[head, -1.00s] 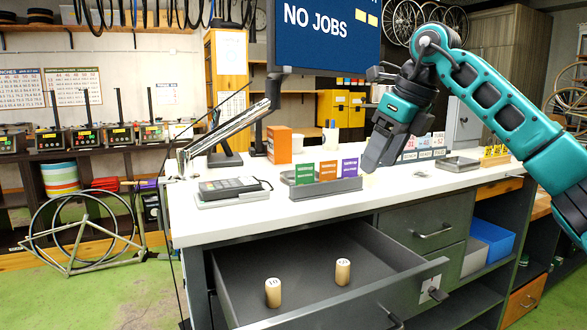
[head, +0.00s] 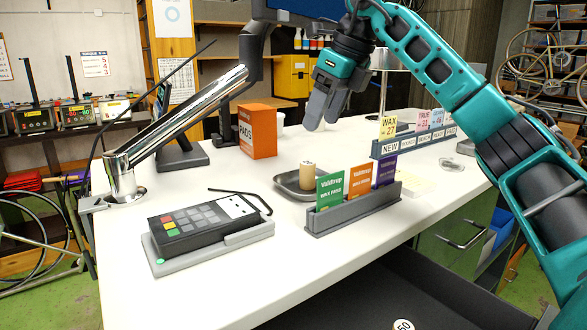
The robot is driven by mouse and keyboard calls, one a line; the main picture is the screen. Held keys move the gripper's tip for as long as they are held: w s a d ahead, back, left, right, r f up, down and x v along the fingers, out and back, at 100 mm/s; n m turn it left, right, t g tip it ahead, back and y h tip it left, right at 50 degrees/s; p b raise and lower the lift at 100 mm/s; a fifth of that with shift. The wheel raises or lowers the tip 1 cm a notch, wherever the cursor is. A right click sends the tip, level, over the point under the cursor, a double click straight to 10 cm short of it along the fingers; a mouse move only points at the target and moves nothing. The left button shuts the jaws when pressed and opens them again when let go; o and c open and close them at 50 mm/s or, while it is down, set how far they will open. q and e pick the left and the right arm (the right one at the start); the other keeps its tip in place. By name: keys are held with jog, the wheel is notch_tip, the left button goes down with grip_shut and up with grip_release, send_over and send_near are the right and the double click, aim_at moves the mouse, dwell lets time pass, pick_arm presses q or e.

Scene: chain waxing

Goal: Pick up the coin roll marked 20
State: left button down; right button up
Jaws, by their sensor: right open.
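A small tan coin roll (head: 307,177) stands upright in a shallow grey dish (head: 284,183) on the white counter, behind the pass holder. Its mark is too small to read. Another coin roll (head: 403,325) shows only its white top, marked 50, in the open drawer at the bottom edge. My right gripper (head: 317,122) is open and empty, pointing down above and beyond the dish, apart from the roll. My left gripper is out of view.
A grey holder (head: 355,212) with green, orange and purple wax passes stands just in front of the dish. A card terminal (head: 205,222), an orange pads box (head: 257,131) and a chrome monitor arm (head: 185,117) are to the left. The open drawer (head: 350,295) juts out in front.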

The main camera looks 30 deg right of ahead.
aim_at(309, 163)
jog(key=x, duration=0.6)
jog(key=shift+f+b, duration=0.35)
jog(key=x, duration=0.2)
jog(key=d+x, duration=0.1)
jog(key=x, duration=0.1)
jog(key=shift+w+a+f, duration=0.1)
jog(key=shift+f, duration=0.3)
jog(key=shift+w+a+f, duration=0.1)
jog(key=shift+w+f, duration=0.15)
jog(key=shift+f, duration=0.25)
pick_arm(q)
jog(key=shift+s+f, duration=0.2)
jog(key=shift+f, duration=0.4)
pick_arm(e)
jog(key=shift+c, duration=0.4)
jog(key=shift+c, duration=0.8)
grip_shut()
